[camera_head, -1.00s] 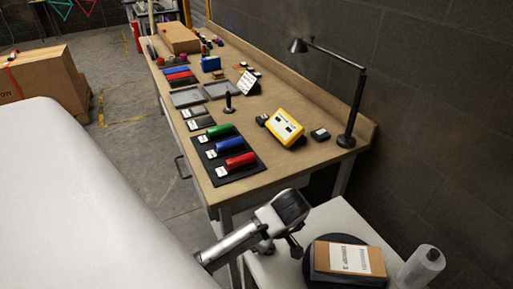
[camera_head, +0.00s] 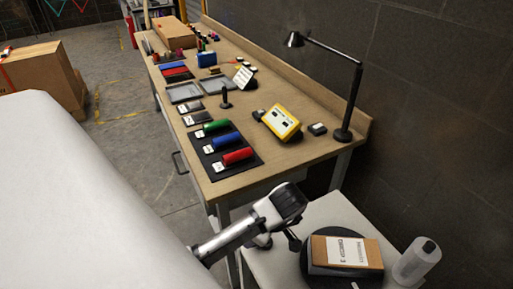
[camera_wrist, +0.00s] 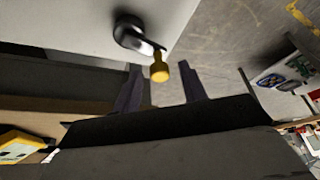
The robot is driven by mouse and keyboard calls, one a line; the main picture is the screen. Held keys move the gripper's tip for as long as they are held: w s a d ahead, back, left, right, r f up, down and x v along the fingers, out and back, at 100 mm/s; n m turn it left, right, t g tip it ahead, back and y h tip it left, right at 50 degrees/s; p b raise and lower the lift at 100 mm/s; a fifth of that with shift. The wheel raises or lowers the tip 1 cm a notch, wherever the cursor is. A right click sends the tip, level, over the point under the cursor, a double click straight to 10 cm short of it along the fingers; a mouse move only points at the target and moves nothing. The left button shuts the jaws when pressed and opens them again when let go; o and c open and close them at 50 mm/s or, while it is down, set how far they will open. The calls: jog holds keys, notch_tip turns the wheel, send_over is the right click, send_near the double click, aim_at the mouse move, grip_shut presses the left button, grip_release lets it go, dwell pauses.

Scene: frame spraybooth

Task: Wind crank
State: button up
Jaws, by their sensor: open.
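The crank (camera_wrist: 132,35) shows at the top of the wrist view. My gripper (camera_wrist: 161,80) is open, with one dark finger on each side of the knob in that picture. I cannot tell whether either finger touches the knob or how deep it sits between them. In the head view my arm reaches in at the lower middle, beside the workbench end; I cannot make out the crank there.
The workbench (camera_head: 285,160) holds coloured cylinders on a black mat, a yellow box (camera_head: 282,123) and a black lamp (camera_head: 350,100). A white side table (camera_head: 335,212) carries a boxed item (camera_head: 345,252) on a black disc and a clear bottle (camera_head: 417,262). Grey floor lies left of the bench.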

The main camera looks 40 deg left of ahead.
jog(key=v, duration=1.3)
jog(key=shift+d+r, duration=0.2)
jog(key=shift+r, duration=0.15)
jog(key=shift+w, duration=0.15)
